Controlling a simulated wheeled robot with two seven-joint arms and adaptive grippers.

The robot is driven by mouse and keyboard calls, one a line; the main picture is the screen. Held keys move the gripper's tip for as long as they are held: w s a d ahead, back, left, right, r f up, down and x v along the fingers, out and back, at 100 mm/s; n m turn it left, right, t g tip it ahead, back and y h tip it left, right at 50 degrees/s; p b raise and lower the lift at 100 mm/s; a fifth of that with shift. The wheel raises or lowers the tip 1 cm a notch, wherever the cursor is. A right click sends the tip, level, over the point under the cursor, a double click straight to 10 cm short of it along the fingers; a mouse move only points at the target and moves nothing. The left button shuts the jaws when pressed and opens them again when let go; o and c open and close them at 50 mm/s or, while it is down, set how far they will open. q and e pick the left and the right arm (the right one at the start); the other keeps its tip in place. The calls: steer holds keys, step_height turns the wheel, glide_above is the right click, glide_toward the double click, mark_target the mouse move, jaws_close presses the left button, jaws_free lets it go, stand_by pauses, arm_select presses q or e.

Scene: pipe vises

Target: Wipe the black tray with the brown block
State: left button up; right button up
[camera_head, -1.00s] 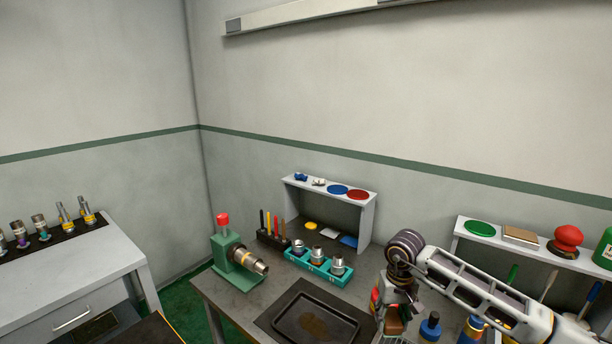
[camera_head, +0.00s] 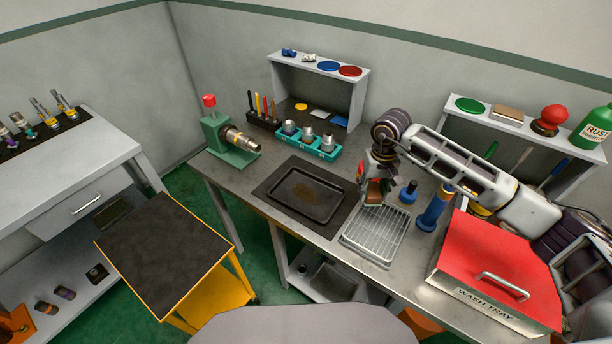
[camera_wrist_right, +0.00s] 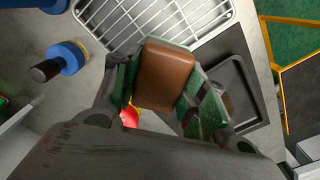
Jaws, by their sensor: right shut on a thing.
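My right gripper (camera_head: 375,189) is just right of the tray, above the back edge of a wire rack. It is shut on the brown block (camera_wrist_right: 165,75), which shows clearly between the green-padded fingers in the right wrist view. The block also shows in the head view (camera_head: 374,194), apart from the tray. In the right wrist view the tray (camera_wrist_right: 240,88) is partly hidden behind the fingers. My left gripper is out of view.
The wire rack (camera_head: 373,238) sits right of the tray. A red-lidded wash tray (camera_head: 495,265) is at right. A teal socket holder (camera_head: 308,144) and green vise (camera_head: 228,138) stand behind the black tray.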

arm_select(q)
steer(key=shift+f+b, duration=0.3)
arm_select(e)
steer(key=shift+w+d, duration=0.15)
